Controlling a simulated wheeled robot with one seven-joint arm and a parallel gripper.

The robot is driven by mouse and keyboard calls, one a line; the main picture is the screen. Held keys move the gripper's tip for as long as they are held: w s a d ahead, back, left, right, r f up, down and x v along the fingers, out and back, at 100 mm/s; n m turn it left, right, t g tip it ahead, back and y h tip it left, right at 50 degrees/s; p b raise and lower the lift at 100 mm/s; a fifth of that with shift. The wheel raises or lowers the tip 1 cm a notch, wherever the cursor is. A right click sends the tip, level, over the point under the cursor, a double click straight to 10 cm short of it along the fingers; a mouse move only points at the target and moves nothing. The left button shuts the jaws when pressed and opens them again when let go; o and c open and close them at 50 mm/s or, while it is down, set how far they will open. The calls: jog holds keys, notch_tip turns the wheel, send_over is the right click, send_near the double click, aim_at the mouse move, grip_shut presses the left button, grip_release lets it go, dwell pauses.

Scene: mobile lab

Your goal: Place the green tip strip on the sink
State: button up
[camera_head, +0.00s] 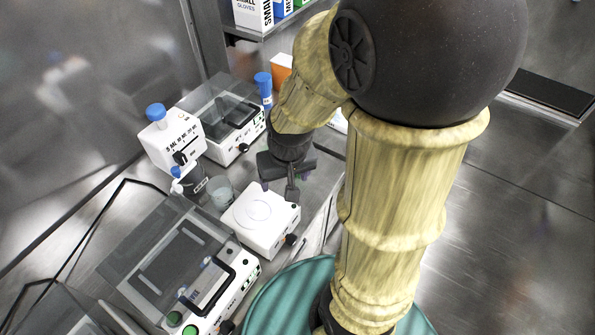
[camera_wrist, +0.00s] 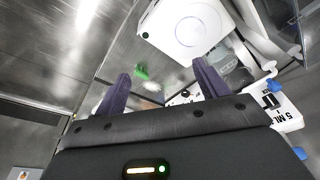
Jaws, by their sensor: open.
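A small green piece (camera_wrist: 141,72), which looks like the green tip strip, lies on the metal counter in the wrist view, with a small whitish patch beside it. My gripper (camera_wrist: 162,80) is open, and the green piece shows between its two fingers, nearer the left one. Nothing is held. In the head view my gripper (camera_head: 279,189) points down just behind the white stirrer, and I cannot make out the green piece there. I cannot identify the sink in either view.
The white stirrer (camera_head: 263,218) stands close to my gripper. A clear beaker (camera_head: 220,192), a blue-capped bottle (camera_head: 190,182) and a white box with a blue knob (camera_head: 172,138) stand left of it. Lidded devices (camera_head: 222,118) (camera_head: 180,265) crowd the counter.

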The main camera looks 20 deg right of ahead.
jog(key=w+d+f+m+g+p, duration=0.1)
jog(key=w+d+m+p, duration=0.2)
jog(key=w+d+m, duration=0.2)
jog(key=w+d+f+m+g+p, duration=0.1)
jog(key=w+d+m+p, duration=0.3)
jog(key=w, duration=0.6)
jog(key=shift+w+d+f+m, duration=0.3)
jog(key=shift+d+f+m, duration=0.05)
jog(key=shift+f+m, duration=0.4)
jog(key=shift+f, duration=0.1)
notch_tip(320, 180, down, 12)
jog(key=p, duration=0.3)
jog(key=shift+p, duration=0.3)
jog(key=shift+w+d+f+p, duration=0.1)
jog(key=shift+f+p, duration=0.55)
jog(key=shift+f, duration=0.7)
jog(key=shift+d+f+p, duration=0.1)
jog(key=shift+f+p, duration=0.55)
jog(key=shift+f, duration=0.65)
